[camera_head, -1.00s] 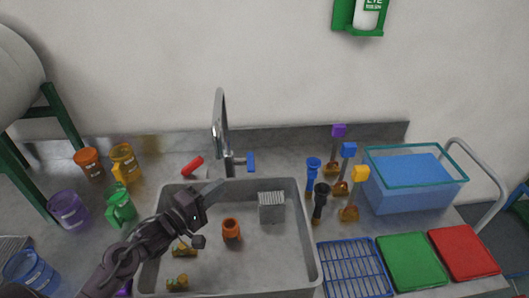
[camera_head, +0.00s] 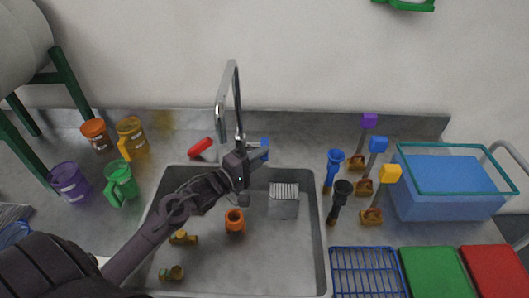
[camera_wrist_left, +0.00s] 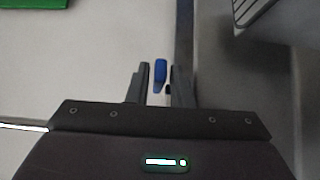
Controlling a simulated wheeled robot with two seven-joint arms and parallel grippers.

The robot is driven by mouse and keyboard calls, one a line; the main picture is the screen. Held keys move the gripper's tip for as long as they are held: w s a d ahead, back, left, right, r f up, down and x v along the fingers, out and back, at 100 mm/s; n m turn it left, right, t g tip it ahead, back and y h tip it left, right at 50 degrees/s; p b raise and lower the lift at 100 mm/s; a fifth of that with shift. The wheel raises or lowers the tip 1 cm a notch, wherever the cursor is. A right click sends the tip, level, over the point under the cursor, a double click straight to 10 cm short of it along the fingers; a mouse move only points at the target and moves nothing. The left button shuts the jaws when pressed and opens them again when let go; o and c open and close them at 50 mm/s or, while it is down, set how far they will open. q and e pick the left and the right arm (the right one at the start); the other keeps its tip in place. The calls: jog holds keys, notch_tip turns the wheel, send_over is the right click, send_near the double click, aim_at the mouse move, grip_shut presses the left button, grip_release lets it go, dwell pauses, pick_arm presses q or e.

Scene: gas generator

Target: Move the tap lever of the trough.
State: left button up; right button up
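The chrome tap (camera_head: 235,85) stands upright behind the steel trough (camera_head: 322,235). Its blue lever (camera_head: 265,146) is to the right of the spout, partly hidden by my left gripper (camera_head: 252,156). My left gripper reaches over the trough's back rim at the lever. In the left wrist view, the blue lever (camera_wrist_left: 160,71) shows between the two spread fingers of the left gripper (camera_wrist_left: 159,74), with a gap visible beside it. I cannot tell whether a finger touches it. A red handle-like piece (camera_head: 201,146) is left of the spout. My right gripper is in neither view.
In the trough are an orange cup (camera_head: 235,220), a grey ribbed block (camera_head: 284,203) and brass fittings (camera_head: 183,238). Mugs (camera_head: 120,181) stand left. Upright tools (camera_head: 334,168), a blue rack (camera_head: 366,270) and a blue bin (camera_head: 447,190) stand right.

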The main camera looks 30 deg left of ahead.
pick_arm(q)
jog(key=shift+x, duration=0.8)
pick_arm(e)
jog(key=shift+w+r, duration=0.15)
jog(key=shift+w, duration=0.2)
pick_arm(q)
jog(key=shift+c, duration=0.4)
grip_shut()
